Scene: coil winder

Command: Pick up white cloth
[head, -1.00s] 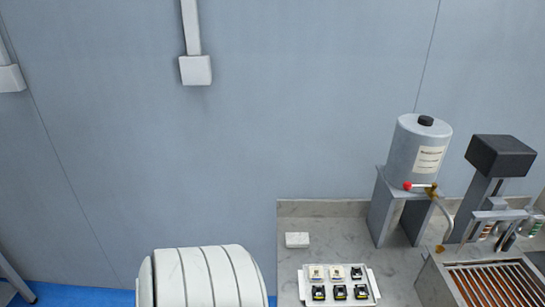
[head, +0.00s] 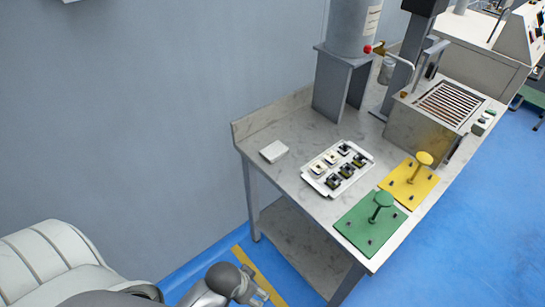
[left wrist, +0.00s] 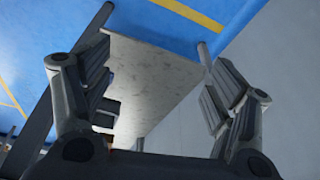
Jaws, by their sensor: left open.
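The white cloth (head: 273,151) looks like a small flat folded block. It lies on the marble-topped bench near its back left corner, against no other object. My left gripper (head: 258,292) is at the bottom of the head view, low over the blue floor, left of the bench and well apart from the cloth. In the left wrist view my left gripper (left wrist: 160,92) has its fingers spread with nothing held between them; a grey marbled bench surface lies beyond. The cloth cannot be made out there. My right gripper is out of view.
The bench (head: 238,131) has a raised back edge and a lower shelf. A white tray (head: 310,181) with several small parts stands right of the cloth. Green (head: 358,232) and yellow (head: 400,194) plates with posts lie in front. A grey cylinder (head: 345,28) stands behind.

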